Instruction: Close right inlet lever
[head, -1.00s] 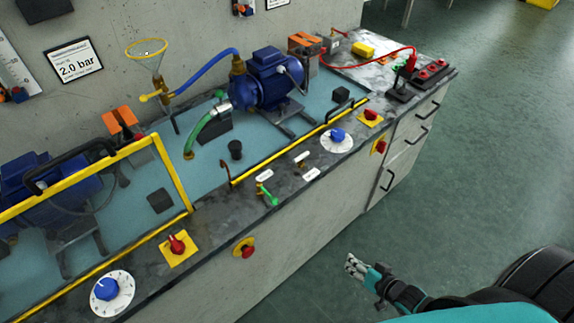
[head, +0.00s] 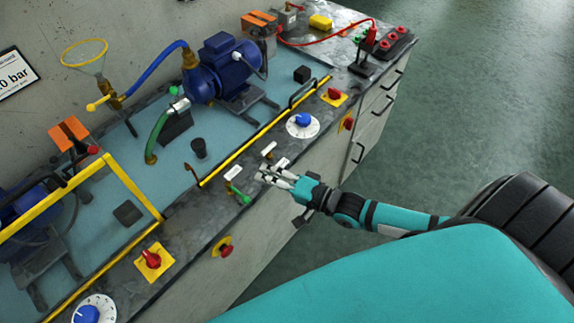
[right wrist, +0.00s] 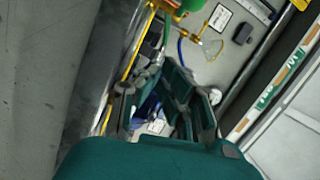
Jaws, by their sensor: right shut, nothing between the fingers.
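A lever with a green handle (head: 240,194) stands on the dark counter edge in the head view, just left of my right gripper. A second small lever with a pale handle (head: 268,152) is just behind the gripper. White labels lie by them, one left (head: 233,173) and one partly behind my fingers (head: 282,164). I cannot read which lever is the right inlet. My right gripper (head: 264,174) is shut and empty over the counter's front edge; whether it touches a lever I cannot tell. My left gripper is out of view.
A blue pump (head: 222,68) with a green hose (head: 158,136) stands behind the yellow rail (head: 238,160). A white dial with a blue knob (head: 303,121) and red switches (head: 334,95) line the counter. Open floor (head: 470,90) lies to the right.

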